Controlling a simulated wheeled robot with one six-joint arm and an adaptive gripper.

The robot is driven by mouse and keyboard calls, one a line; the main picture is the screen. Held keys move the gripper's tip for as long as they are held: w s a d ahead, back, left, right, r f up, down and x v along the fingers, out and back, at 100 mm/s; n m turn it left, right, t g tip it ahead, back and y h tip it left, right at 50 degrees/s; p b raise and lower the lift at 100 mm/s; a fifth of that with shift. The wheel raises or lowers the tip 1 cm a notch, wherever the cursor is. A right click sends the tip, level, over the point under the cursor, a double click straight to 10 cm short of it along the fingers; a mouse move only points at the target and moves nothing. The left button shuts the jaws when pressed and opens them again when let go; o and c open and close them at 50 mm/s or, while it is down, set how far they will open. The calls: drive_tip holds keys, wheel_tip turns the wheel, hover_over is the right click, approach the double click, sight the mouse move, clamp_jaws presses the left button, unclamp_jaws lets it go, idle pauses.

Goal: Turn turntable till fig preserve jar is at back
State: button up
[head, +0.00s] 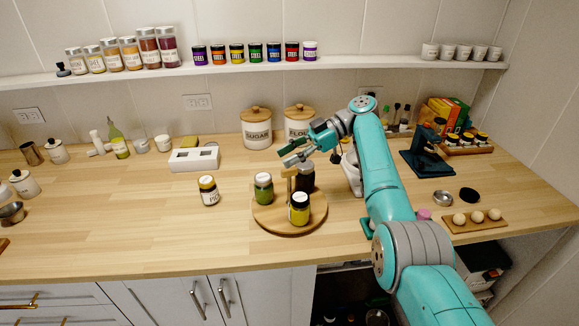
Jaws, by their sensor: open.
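The round wooden turntable (270,222) stands near the front of the counter with a wooden post (290,184) rising from it. The labels are too small to read, so I cannot tell for certain which is the fig preserve jar. My gripper (289,154) is open and empty, above the back of the turntable near the post's top.
Sugar (257,128) and flour (299,119) canisters stand behind. A white holder (194,159) is behind left. An egg board (475,222) and a teal scale (422,160) are right.

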wheel_tip(320, 180, up, 5)
drive_tip(key=shift+r, duration=0.1)
idle(0.3)
